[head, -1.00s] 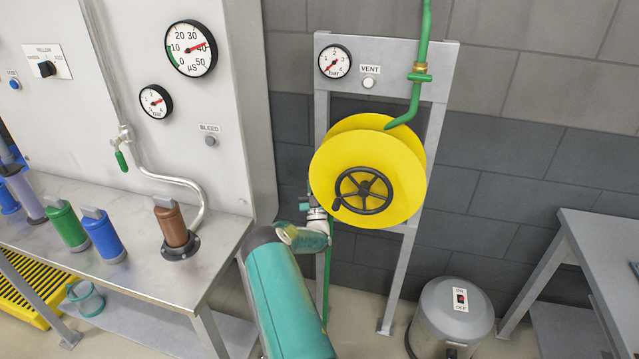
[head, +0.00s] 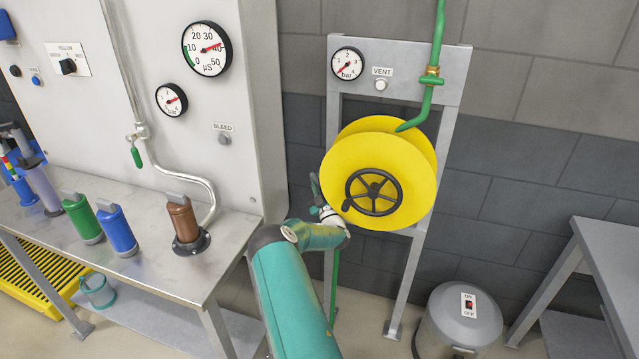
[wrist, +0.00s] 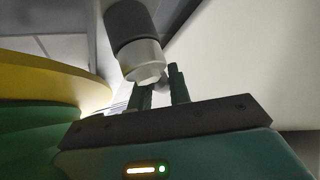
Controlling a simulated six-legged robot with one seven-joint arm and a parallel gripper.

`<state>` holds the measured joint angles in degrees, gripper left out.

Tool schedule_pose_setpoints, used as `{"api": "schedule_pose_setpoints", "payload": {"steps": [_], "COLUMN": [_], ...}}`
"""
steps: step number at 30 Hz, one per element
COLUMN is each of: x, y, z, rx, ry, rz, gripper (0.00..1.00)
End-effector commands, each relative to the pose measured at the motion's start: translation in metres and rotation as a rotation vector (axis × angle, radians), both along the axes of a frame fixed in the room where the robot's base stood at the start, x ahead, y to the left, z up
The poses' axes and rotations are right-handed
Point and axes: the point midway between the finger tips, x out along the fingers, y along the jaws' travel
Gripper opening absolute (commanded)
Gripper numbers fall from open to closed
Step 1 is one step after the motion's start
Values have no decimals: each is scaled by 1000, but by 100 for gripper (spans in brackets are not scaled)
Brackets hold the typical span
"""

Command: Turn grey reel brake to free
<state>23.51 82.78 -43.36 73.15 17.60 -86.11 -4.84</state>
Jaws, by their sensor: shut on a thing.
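The yellow reel (head: 350,150) with a black handwheel (head: 373,191) hangs on a grey frame; its rim also shows at the left of the wrist view (wrist: 50,75). My gripper (head: 314,185) is at the reel's lower left edge, small and partly hard to make out in the head view. In the wrist view a dark grey cylinder with a pale end, apparently the grey reel brake (wrist: 130,25), is right at my fingers (wrist: 160,90). The fingers are close together on it; the exact contact is hard to see. The brake cannot be made out in the head view.
A green hose (head: 437,45) runs down to the reel from the frame top, beside a gauge (head: 347,64) and VENT button (head: 381,85). A bench (head: 150,270) with coloured handles stands left. A grey bin (head: 460,320) and another table (head: 620,250) stand right.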

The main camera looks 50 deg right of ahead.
Motion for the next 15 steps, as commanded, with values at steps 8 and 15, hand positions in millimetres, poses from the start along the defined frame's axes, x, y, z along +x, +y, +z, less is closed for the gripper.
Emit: {"api": "schedule_pose_setpoints", "payload": {"steps": [8, 15], "x": [-1, 0], "y": [1, 1], "z": [-1, -1], "rx": [0, 0], "ry": [9, 9], "rz": [0, 1], "gripper": [0, 37]}}
